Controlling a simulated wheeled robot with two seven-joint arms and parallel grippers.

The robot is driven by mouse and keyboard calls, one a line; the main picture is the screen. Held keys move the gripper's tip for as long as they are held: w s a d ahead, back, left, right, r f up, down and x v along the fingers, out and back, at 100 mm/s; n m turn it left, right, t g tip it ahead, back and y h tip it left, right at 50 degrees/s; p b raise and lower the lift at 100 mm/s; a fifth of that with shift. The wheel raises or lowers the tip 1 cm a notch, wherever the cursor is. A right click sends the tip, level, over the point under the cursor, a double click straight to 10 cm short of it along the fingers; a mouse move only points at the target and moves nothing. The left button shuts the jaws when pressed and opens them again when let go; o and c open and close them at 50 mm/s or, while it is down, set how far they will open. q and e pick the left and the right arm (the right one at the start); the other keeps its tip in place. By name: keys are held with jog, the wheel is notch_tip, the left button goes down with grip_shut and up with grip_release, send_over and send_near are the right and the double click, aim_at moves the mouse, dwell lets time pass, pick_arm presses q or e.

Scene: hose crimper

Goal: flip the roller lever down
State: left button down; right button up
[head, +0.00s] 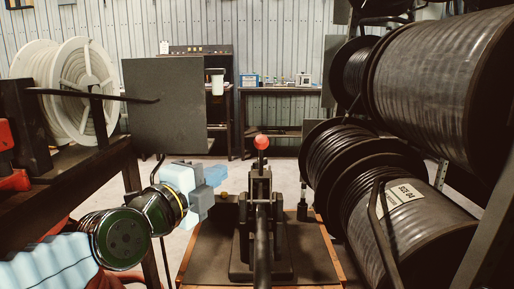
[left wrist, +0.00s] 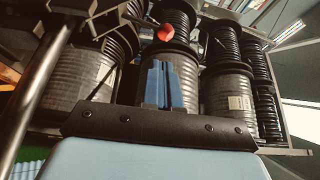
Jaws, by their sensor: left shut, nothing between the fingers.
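The crimper (head: 262,222) stands on a bench in the middle of the head view. A red ball knob (head: 261,142) tops its upright lever. The knob also shows in the left wrist view (left wrist: 166,33), just beyond my fingertips. My left gripper (head: 214,177) is left of the crimper, a little below knob height and apart from it. Its blue fingers (left wrist: 164,82) are shut together with nothing between them. A long dark bar (head: 263,255) runs from the crimper toward the camera. My right gripper is not in view.
Large hose reels (head: 440,85) fill a rack on the right. A white reel (head: 85,80) sits on a dark rack at the left. A dark panel (head: 165,105) and a back bench (head: 280,90) stand behind. The space above the knob is clear.

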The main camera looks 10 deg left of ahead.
pick_arm(q)
jog(key=shift+s+r, duration=0.15)
jog(key=shift+r, duration=0.25)
jog(key=p, duration=0.2)
send_near(257, 145)
jog(key=x, duration=0.7)
